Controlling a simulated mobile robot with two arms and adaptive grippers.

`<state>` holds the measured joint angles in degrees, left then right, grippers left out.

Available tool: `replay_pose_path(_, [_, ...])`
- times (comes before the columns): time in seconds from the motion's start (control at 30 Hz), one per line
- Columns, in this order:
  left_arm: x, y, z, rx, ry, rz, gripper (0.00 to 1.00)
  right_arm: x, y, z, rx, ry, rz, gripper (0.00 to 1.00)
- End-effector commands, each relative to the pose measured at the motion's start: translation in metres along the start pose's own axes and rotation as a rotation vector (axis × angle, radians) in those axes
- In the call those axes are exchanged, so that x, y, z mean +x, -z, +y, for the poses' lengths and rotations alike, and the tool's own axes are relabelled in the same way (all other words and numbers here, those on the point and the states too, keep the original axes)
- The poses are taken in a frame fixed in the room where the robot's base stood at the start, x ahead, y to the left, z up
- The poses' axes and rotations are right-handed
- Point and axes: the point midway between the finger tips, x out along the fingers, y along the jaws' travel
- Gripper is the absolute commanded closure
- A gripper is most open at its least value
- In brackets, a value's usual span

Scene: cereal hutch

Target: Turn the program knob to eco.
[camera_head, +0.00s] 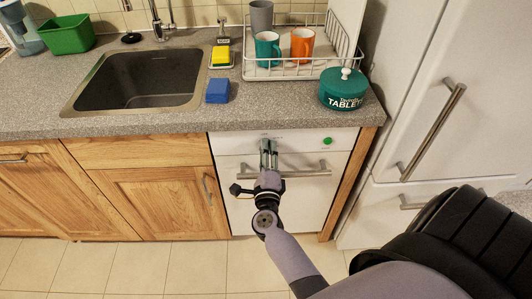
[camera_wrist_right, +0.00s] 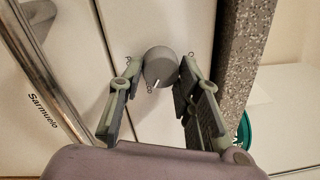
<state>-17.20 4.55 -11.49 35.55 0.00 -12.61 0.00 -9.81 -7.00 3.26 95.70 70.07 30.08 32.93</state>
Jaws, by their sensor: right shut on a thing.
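The program knob (camera_wrist_right: 160,66) is a round grey dial on the white dishwasher front (camera_head: 225,143). A white pointer line shows on its edge, toward the bottom in the right wrist view. In the head view the fingers mostly hide the knob. My left gripper is not in view.
A metal handle bar (camera_head: 308,173) runs across the dishwasher just below the panel. A green button (camera_head: 327,141) is right of the knob. The countertop edge (camera_head: 290,124) overhangs above, with a teal tin (camera_head: 343,92) on it. The fridge (camera_head: 405,95) stands at the right.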

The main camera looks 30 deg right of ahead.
Motion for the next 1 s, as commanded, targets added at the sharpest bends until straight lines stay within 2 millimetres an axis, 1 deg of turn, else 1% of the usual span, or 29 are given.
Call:
replay_pose_path(0.23, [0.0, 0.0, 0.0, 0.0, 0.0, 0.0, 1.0, -0.001, 0.001, 0.002, -0.001, -0.003, 0.001, 0.96])
replay_pose_path(0.27, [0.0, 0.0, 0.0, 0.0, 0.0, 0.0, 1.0, -0.001, 0.001, 0.002, -0.001, -0.003, 0.001, 0.67])
replay_pose_path(0.53, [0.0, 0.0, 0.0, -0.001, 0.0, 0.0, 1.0, 0.0, 0.0, 0.001, -0.001, -0.001, 0.001, 0.49])
replay_pose_path(0.83, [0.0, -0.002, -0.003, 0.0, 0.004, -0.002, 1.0, -0.001, 0.0, 0.0, -0.001, -0.001, 0.0, 0.48])
replay_pose_path(0.93, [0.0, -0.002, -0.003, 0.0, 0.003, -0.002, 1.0, -0.009, 0.0, 0.001, -0.001, -0.002, 0.0, 0.48])
replay_pose_path(1.0, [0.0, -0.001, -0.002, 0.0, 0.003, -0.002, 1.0, -0.019, 0.0, 0.001, -0.002, -0.003, 0.001, 0.48])
